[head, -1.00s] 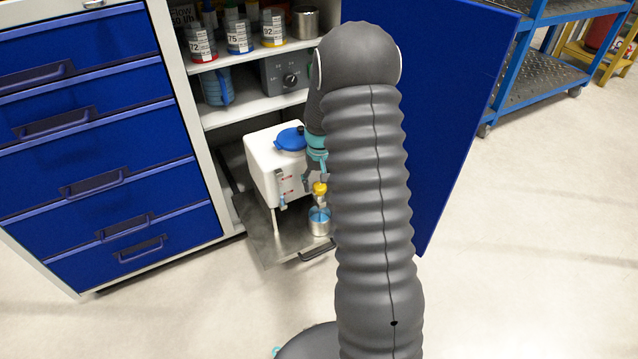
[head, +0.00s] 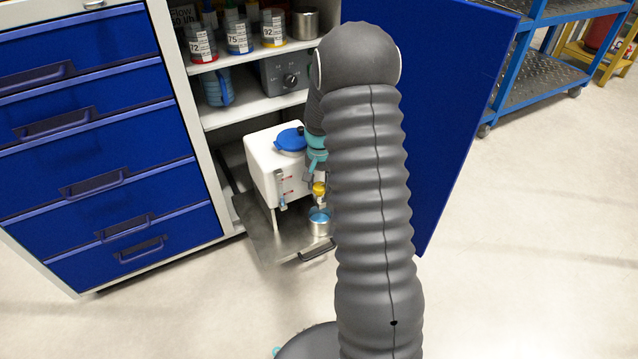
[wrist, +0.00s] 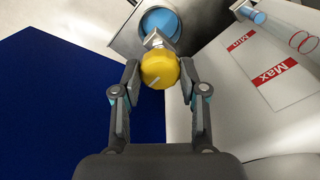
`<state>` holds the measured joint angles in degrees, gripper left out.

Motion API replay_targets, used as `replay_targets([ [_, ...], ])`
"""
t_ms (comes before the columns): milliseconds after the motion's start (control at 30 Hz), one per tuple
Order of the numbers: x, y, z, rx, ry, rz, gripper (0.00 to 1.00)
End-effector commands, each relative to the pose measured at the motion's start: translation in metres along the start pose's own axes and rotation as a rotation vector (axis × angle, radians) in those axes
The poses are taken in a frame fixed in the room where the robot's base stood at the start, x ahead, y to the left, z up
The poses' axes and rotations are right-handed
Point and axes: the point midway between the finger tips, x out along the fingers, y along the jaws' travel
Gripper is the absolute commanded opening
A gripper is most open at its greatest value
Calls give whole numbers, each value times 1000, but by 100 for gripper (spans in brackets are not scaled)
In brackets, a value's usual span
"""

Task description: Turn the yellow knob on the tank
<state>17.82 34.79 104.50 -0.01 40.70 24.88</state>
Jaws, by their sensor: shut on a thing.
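The white tank (head: 262,172) with a blue lid (head: 291,139) stands on a metal pull-out tray (head: 262,240) low in the cabinet. The yellow knob (head: 319,189) is on its front, above a metal cup (head: 319,226) with blue inside. In the wrist view the yellow knob (wrist: 159,69) sits between the fingers of my gripper (wrist: 158,76), which is shut on it. A pale line on the knob's face runs aslant. The cup (wrist: 160,24) with blue contents lies beyond the knob. In the head view my arm hides part of the gripper.
The tank's side carries red Min and Max labels (wrist: 275,80). A blue cabinet door (head: 440,130) stands open to the right of my arm. Shelves above hold labelled containers (head: 238,35) and a grey box with a dial (head: 285,72). Blue drawers (head: 95,130) are at the left.

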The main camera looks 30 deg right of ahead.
Motion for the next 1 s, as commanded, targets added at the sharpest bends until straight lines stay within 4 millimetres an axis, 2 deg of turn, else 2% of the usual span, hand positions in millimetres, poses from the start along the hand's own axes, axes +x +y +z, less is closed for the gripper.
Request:
replay_targets([
  [367,0,0,0,24,-1,0,8],
  [400,0,0,0,23,-1,0,52],
  [467,0,0,0,23,-1,0,67],
  [833,-3,0,0,21,1,0,68],
  [1000,-23,0,-1,21,3,-2,68],
])
